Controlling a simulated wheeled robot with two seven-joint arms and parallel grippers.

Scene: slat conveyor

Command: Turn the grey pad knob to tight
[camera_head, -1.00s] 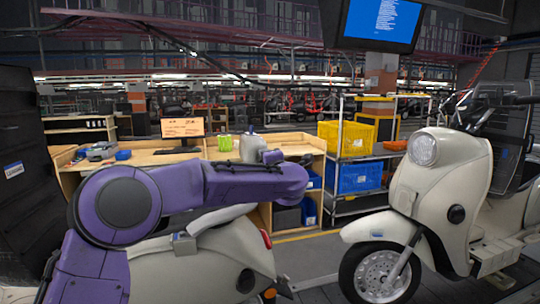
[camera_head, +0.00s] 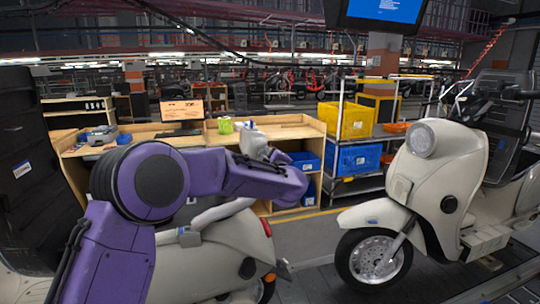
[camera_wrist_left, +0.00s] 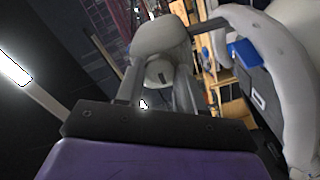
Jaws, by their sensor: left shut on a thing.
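In the left wrist view a light grey rounded pad (camera_wrist_left: 160,35) stands beyond my left gripper (camera_wrist_left: 160,82). Its two dark fingers are shut on a pale grey rounded part below the pad, which looks like the pad knob (camera_wrist_left: 158,72). The fingers hide its sides, and I cannot read its turn or any marks. In the head view the grey pad (camera_head: 252,144) shows just above my purple left arm, over the rear of the near cream scooter (camera_head: 215,262). The arm hides the fingers and knob there. My right gripper is not in view.
A curved pale rail (camera_wrist_left: 280,65) runs close on the right in the wrist view. A second cream scooter (camera_head: 455,180) stands at the right. Behind are a wooden workbench (camera_head: 225,138) and a rack with yellow (camera_head: 355,121) and blue crates (camera_head: 358,158).

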